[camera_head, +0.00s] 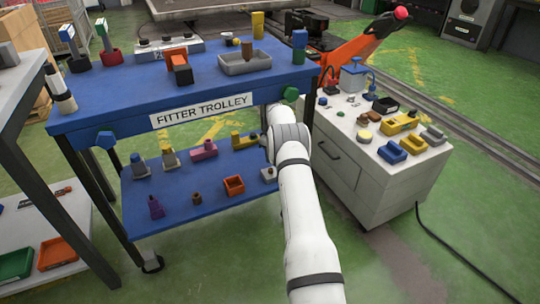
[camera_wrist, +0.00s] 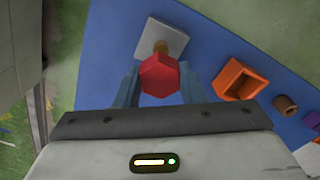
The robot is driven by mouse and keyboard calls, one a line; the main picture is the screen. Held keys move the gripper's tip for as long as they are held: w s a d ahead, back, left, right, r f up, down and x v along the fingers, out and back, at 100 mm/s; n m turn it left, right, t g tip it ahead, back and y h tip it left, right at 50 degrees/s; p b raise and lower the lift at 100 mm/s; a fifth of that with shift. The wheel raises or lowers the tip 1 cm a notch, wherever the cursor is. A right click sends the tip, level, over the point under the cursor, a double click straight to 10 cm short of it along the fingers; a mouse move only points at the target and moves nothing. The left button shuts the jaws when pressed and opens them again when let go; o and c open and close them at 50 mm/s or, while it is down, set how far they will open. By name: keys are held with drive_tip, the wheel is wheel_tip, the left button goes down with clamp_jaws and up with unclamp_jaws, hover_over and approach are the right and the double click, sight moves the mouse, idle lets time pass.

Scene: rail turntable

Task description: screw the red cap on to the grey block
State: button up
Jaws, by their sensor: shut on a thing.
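The red cap (camera_wrist: 159,78) is six-sided and sits between the two fingers of my gripper (camera_wrist: 158,84) in the wrist view. My gripper is shut on it. The grey block (camera_wrist: 165,39) lies on the blue lower shelf just beyond the cap, with a brass-coloured stud (camera_wrist: 160,46) at its middle. The cap overlaps the near part of the stud in this view; I cannot tell whether they touch. In the head view the grey block (camera_head: 267,174) shows in part beside my arm, at the right of the lower shelf. My fingers and the cap are hidden there.
The blue lower shelf (camera_head: 210,192) also holds an orange open box (camera_head: 234,185), a brown ring (camera_head: 197,198) and several coloured fittings. The trolley's top deck (camera_head: 130,88) overhangs it. A white cabinet (camera_head: 365,185) stands close on the right.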

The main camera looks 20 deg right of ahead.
drive_tip(key=shift+w+a+r, duration=0.15)
drive_tip(key=shift+a+r, duration=0.05)
drive_tip(key=shift+a, duration=0.25)
drive_tip(key=shift+d+f, duration=0.15)
drive_tip(key=shift+d+f+b, duration=0.1)
drive_tip(key=shift+f+b, duration=0.35)
drive_tip(key=shift+f, duration=0.2)
drive_tip(key=shift+d+f+b, duration=0.1)
drive_tip(key=shift+f+b, duration=0.45)
drive_tip(key=shift+f, duration=0.75)
drive_tip(key=shift+f, duration=0.2)
drive_tip(key=shift+f+b, duration=1.1)
drive_tip(key=shift+f, duration=0.4)
